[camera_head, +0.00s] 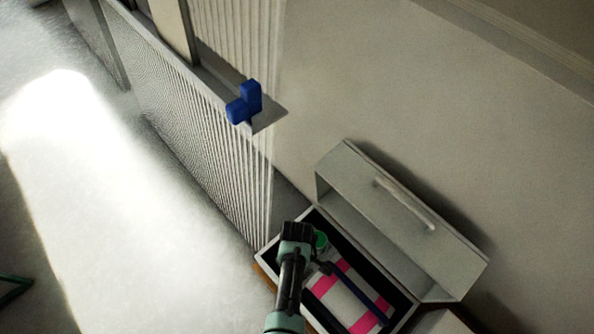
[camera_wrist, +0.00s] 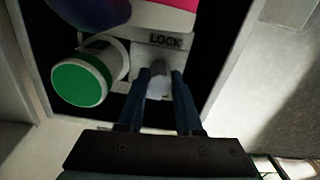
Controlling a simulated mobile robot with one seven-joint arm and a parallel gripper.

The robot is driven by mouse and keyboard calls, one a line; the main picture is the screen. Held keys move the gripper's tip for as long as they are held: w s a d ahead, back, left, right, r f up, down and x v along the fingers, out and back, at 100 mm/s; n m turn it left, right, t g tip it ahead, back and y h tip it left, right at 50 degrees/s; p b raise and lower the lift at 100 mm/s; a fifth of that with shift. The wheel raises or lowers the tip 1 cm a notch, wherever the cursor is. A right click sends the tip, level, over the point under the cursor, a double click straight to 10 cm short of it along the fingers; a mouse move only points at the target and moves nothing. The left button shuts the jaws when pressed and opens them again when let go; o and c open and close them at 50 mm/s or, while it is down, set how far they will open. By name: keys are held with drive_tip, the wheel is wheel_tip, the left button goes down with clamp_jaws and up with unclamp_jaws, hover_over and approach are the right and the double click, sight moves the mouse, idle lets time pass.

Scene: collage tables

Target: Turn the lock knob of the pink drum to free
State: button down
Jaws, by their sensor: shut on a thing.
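The pink drum, with white and pink bands, lies inside an open box. It shows in the head view (camera_head: 327,284), and a pink and white part of it shows at the top of the wrist view (camera_wrist: 170,18). A pale grey lock knob (camera_wrist: 158,87) sits below a plate marked LOCK (camera_wrist: 165,40). My gripper (camera_wrist: 161,74) has its two dark fingers shut on the knob, one on each side. In the head view my gripper (camera_head: 296,232) reaches down at the box's near left end, and hides its fingertips and the knob.
A white cylinder with a green end (camera_wrist: 80,84) stands close left of my fingers. The box's walls (camera_wrist: 232,62) are near on both sides. The grey lid (camera_head: 360,190) stands open behind. A dark blue bar (camera_head: 358,294) crosses the drum. A blue object (camera_head: 245,102) sits farther back.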

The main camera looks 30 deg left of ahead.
drive_tip(key=shift+n, duration=0.4)
drive_tip(key=c, duration=0.6)
unclamp_jaws()
wheel_tip(320, 180, up, 13)
drive_tip(key=p, duration=0.6)
